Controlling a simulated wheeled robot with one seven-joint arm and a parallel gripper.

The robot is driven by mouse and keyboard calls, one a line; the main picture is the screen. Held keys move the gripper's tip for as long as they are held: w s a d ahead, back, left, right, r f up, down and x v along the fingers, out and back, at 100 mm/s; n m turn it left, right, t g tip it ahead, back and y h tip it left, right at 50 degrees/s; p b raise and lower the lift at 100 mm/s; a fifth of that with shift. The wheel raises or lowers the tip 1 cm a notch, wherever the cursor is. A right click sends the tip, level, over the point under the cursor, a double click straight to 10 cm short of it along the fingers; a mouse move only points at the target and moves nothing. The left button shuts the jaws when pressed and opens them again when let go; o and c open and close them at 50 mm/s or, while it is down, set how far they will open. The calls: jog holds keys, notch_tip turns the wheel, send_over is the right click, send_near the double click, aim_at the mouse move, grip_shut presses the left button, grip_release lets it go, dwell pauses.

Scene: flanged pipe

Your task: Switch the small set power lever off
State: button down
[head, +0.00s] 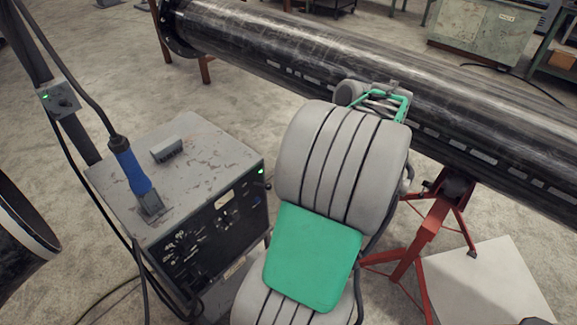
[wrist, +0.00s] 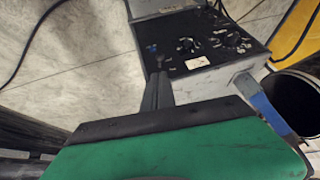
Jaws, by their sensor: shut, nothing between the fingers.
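A green lamp (head: 261,171) glows at the panel's upper right corner. A small dark lever (head: 267,185) sticks out just below it; its exact position is too small to tell. In the wrist view the same panel (wrist: 205,42) is at the top. My gripper (wrist: 158,72) is shut and empty, its dark fingers pointing at the panel's left end. Contact with the lever cannot be told. My arm hides the gripper in the head view.
A blue-handled tool (head: 132,172) and a small grey block (head: 166,149) are on top of the set. A control box (head: 58,98) with a green lamp hangs at left. A long black pipe (head: 300,50) on a red stand (head: 425,235) lies behind my arm. Cables run beside the set.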

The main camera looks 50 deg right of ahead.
jog(key=x, duration=1.2)
jog(key=shift+p, duration=0.4)
jog(key=shift+d+f, duration=0.15)
